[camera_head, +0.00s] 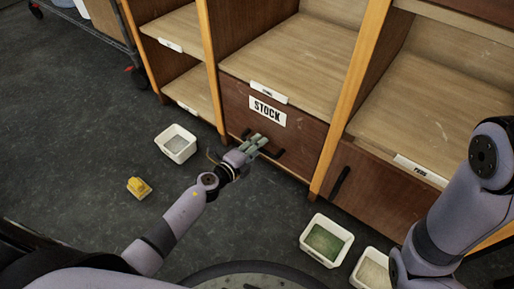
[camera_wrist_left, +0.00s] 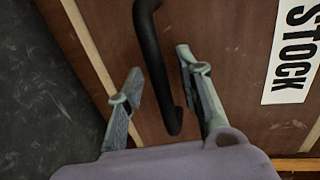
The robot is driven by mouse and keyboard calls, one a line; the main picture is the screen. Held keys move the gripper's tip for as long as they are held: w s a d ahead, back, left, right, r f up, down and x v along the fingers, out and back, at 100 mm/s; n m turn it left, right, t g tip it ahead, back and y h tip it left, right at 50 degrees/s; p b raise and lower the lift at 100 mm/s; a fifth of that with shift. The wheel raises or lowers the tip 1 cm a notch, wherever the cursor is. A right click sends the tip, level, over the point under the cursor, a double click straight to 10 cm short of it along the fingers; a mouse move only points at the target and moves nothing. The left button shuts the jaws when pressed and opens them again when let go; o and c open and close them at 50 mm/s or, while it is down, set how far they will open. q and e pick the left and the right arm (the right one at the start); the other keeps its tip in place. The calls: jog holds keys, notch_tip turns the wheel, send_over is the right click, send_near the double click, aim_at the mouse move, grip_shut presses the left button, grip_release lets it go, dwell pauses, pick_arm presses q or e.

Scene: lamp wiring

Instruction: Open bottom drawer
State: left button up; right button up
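The bottom drawer (camera_head: 296,139) has a brown wooden front with a white STOCK label (camera_head: 267,111) and looks shut, flush with the cabinet. Its black bar handle (camera_head: 277,154) is low on the front, partly covered by my left gripper in the head view. My left gripper (camera_head: 259,141) is at the handle. In the left wrist view, the left gripper (camera_wrist_left: 158,70) is open, with the handle (camera_wrist_left: 155,55) running between its two fingers. Visible gaps remain beside the handle, so it is not clasped. The right gripper is out of view; only my right arm shows.
A second dark front with a black handle (camera_head: 340,182) is to the right. White bins stand on the floor, one at the left (camera_head: 176,144) and one in front (camera_head: 326,240). A yellow object (camera_head: 139,187) lies on the floor. A wheeled cart (camera_head: 104,37) stands at the back left.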

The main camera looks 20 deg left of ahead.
pick_arm(q)
jog(key=shift+w, duration=0.1)
jog(key=shift+c, duration=0.5)
grip_shut()
dwell(0.4)
